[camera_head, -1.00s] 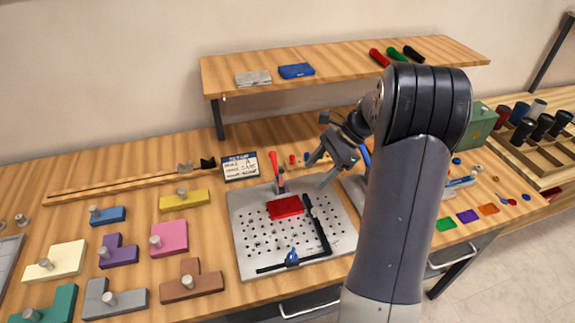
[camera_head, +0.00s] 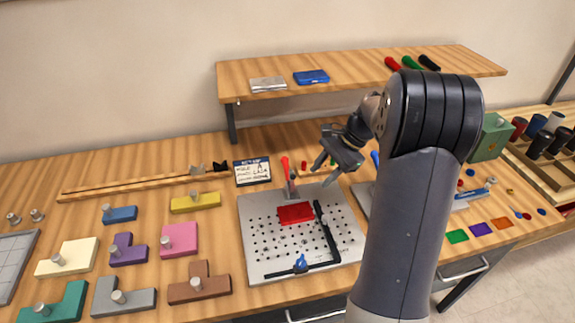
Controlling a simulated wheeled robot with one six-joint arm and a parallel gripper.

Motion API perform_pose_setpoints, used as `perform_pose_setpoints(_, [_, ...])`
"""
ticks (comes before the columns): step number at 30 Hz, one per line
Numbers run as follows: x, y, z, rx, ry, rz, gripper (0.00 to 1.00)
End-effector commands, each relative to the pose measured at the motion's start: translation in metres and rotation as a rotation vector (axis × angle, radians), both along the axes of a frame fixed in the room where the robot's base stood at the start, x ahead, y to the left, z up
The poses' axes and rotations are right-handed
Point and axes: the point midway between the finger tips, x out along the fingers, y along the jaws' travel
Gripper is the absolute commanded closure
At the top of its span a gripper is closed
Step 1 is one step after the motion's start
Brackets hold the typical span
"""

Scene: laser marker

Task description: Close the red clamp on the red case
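The red case (camera_head: 296,213) lies flat on the perforated metal plate (camera_head: 262,262), against a black L-shaped stop (camera_head: 327,232). The red clamp (camera_head: 286,168) stands at the plate's back edge, just behind the case, with its red handle pointing up. A blue clamp (camera_head: 301,263) sits at the front of the plate. My gripper (camera_head: 325,172) is to the right of the red clamp, above the back of the plate. Its fingers are spread apart with nothing between them, and it does not touch the clamp.
A small sign (camera_head: 252,171) stands left of the clamp. Coloured blocks with knobs, such as a pink one (camera_head: 179,239), cover the left of the table. A raised wooden shelf (camera_head: 360,78) runs behind. My arm hides part of the table's right side.

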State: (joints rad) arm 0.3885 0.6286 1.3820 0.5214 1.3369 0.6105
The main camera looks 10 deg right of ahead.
Motion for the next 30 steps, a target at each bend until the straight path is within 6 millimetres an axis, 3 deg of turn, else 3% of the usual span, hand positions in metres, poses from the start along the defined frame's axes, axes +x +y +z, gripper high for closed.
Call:
perform_pose_setpoints(9, [0.05, 0.032, 0.021, -0.342, -0.505, 0.682, 0.61])
perform_pose_setpoints(15, [0.069, 0.046, 0.036, -0.495, -0.677, 0.973, 0.61])
perform_pose_setpoints(22, [0.077, 0.052, 0.034, -0.539, -0.721, 1.06, 0.61])
perform_pose_setpoints(30, [0.093, 0.06, -0.008, -0.536, -0.717, 1.058, 0.61])
